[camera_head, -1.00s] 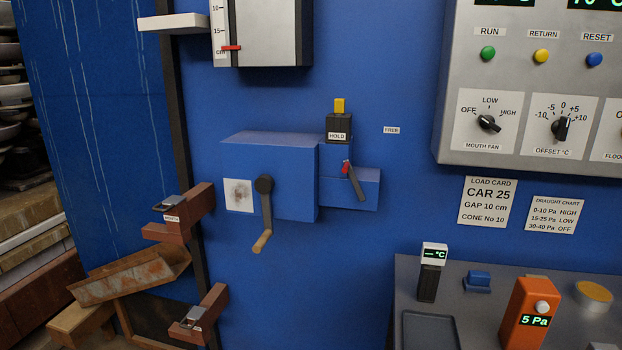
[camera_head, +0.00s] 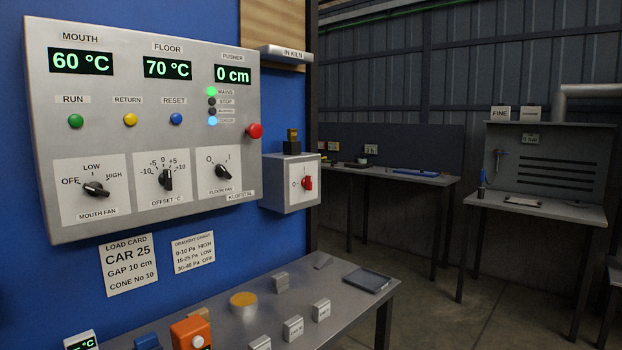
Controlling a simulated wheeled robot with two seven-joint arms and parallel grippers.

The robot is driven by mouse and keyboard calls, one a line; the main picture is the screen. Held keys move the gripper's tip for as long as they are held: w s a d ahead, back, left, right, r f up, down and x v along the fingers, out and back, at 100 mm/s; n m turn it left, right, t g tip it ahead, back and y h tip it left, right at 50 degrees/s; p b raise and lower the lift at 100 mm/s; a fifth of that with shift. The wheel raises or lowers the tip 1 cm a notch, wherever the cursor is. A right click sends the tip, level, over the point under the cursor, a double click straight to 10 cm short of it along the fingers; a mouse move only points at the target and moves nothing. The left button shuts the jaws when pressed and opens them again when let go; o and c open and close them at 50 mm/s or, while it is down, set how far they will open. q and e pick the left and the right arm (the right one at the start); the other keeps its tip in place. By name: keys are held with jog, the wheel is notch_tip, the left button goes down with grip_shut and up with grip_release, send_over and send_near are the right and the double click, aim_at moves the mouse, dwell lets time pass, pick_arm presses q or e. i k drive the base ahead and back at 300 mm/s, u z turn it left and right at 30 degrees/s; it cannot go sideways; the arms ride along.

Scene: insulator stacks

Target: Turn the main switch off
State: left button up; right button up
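A grey switch box (camera_head: 290,196) is mounted at the right end of the blue wall, beside the control panel. Its front has a white plate with a red rotary knob (camera_head: 308,183), which looks like the main switch. An O mark is left of the knob and an I mark is near its top. The knob looks roughly upright, but its exact setting is too small to tell. The green MAINS lamp (camera_head: 212,91) on the panel is lit. Neither of my grippers is in view.
The control panel (camera_head: 140,225) has several dials, buttons and a red mushroom button (camera_head: 254,131). A small black and yellow device (camera_head: 292,141) stands on the switch box. Below is a grey bench (camera_head: 345,307) with small blocks and a tray. Open floor lies to the right.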

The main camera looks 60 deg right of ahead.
aim_at(306, 181)
jog(key=z, duration=0.95)
jog(key=k, duration=0.25)
jog(key=z, duration=1.2)
jog(key=i, duration=0.75)
jog(key=u, duration=0.55)
